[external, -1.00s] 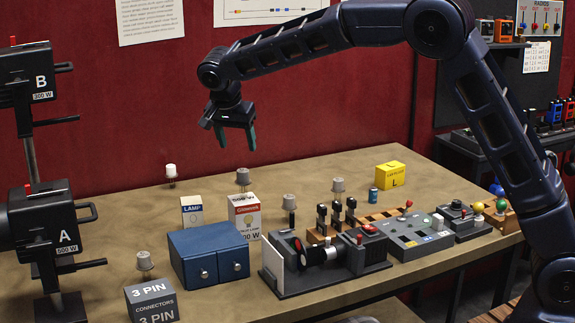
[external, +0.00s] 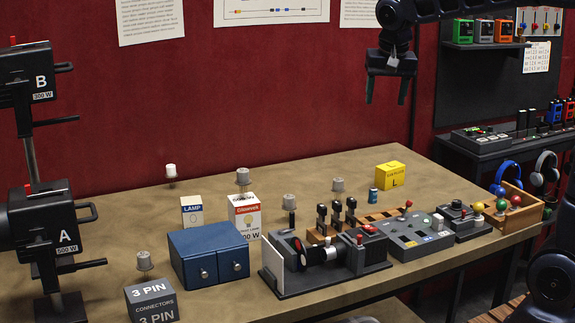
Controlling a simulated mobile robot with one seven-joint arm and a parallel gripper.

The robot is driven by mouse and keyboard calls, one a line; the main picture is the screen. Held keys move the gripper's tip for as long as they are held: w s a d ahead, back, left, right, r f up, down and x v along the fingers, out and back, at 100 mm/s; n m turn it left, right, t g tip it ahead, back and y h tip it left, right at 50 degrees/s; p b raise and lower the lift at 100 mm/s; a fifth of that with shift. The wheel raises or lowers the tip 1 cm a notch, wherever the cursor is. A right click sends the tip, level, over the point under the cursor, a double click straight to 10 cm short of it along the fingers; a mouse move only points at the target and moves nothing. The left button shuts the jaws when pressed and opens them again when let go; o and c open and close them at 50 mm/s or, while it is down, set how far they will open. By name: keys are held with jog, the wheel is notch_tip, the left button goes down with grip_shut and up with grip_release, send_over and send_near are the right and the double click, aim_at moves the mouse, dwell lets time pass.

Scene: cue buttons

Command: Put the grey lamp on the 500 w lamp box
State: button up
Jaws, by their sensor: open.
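The 500 W lamp box (external: 247,220), white with a red band, stands on the table behind the blue two-door cabinet. A grey lamp (external: 243,176) with thin pins shows just above the box's top; whether it rests on the box or stands behind it, I cannot tell. Other grey-capped lamps are right of the box (external: 289,201), farther right (external: 338,184), and at the front left (external: 145,260). My gripper (external: 386,90) is open and empty, fingers pointing down, high above the table and right of the box, apart from all the lamps.
The blue cabinet (external: 208,258) and a smaller LAMP box (external: 192,211) stand near the 500 W box. A white lamp (external: 171,171) stands behind. A control console (external: 405,237), a yellow box (external: 390,176) and a blue can (external: 373,195) are to the right. The table's back middle is clear.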

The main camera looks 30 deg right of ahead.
jog(key=s+d+f+n, duration=0.1)
jog(key=s+d, duration=0.3)
jog(key=s, duration=0.4)
jog(key=s+d+f+n+t, duration=0.1)
jog(key=s+d+f+n, duration=0.1)
jog(key=s, duration=0.7)
jog(key=s+d+f+n, duration=0.1)
jog(key=s+d+f, duration=0.2)
jog(key=s, duration=0.6)
jog(key=d, duration=0.2)
jog(key=shift+d+f+n+t+y, duration=0.3)
jog(key=shift+d+f, duration=0.05)
jog(key=shift+d, duration=0.05)
